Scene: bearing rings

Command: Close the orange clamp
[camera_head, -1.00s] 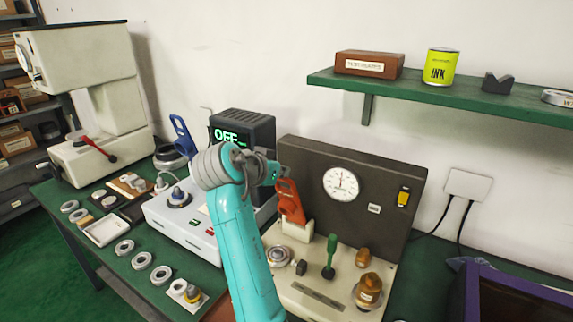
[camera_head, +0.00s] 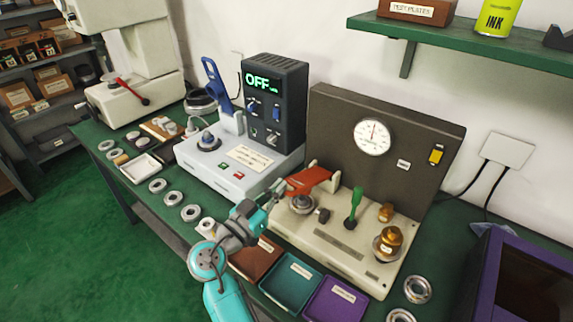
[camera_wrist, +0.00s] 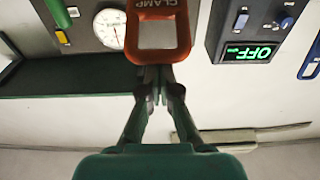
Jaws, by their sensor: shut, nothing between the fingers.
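The orange clamp (camera_head: 312,180) lies folded down, close to level, over the ring seat (camera_head: 302,203) at the left of the cream test fixture (camera_head: 340,240). In the wrist view the clamp (camera_wrist: 158,57) is a loop-shaped handle marked CLAMP, at the top middle. My gripper (camera_head: 279,190) is at the clamp's left, free end. In the wrist view my gripper (camera_wrist: 156,82) is shut and empty, its fingertips at the handle's near edge; whether they touch it I cannot tell. The clamp partly hides the ring seat.
A green lever (camera_head: 353,208) and a brass weight (camera_head: 388,242) stand on the fixture. A blue clamp (camera_head: 217,88) stands upright by a box reading OFF (camera_head: 275,105). Brown, teal (camera_head: 291,283) and purple trays lie in front. Several rings lie along the table's left edge.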

